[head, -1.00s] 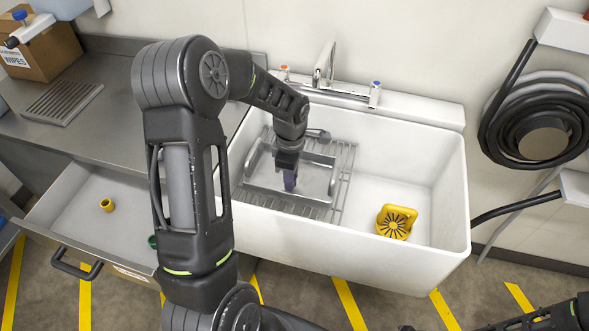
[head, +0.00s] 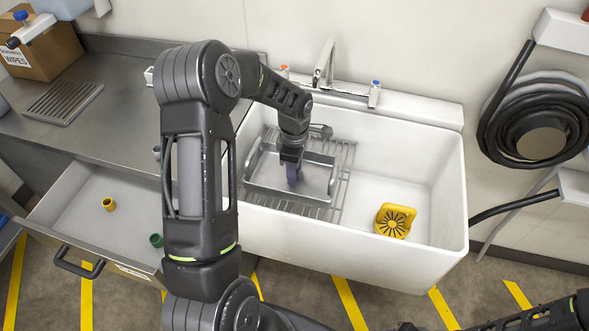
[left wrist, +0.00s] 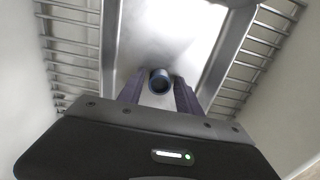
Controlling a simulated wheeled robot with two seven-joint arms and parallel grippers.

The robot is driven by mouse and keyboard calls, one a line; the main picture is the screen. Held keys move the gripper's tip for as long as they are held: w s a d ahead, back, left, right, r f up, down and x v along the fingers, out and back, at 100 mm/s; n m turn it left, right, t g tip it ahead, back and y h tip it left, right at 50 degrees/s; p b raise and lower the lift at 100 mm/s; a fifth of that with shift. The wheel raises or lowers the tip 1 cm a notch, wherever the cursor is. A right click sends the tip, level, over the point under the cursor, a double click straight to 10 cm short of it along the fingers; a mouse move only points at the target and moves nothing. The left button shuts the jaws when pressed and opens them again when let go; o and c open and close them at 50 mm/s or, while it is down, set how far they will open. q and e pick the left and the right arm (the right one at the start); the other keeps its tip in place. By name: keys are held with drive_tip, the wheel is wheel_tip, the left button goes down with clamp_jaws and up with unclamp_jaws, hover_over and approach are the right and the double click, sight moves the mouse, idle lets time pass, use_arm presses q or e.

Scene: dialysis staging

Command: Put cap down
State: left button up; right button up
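In the head view my left gripper (head: 292,176) points down over the grey metal tray (head: 262,178) in the sink; the cap is hidden there. I cannot tell whether the cap touches the tray. A yellow cap (head: 109,204) and a green cap (head: 156,240) lie in the open drawer (head: 80,200). My right gripper is not in view; only part of that arm shows at the lower right.
The tray sits on a wire rack (head: 345,170) in the white sink (head: 350,255). A yellow slotted piece (head: 395,220) lies in the sink's right part. The tap (head: 324,65) stands behind. A steel counter (head: 120,125) is at left, with a box (head: 50,45).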

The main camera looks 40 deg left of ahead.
use_arm(q)
drive_tip(key=shift+o, duration=0.5)
drive_tip(key=shift+r, duration=0.2)
wheel_tip(320, 180, up, 12)
drive_tip(key=shift+s+f, duration=0.1)
drive_tip(key=shift+s, duration=0.05)
idle(0.9)
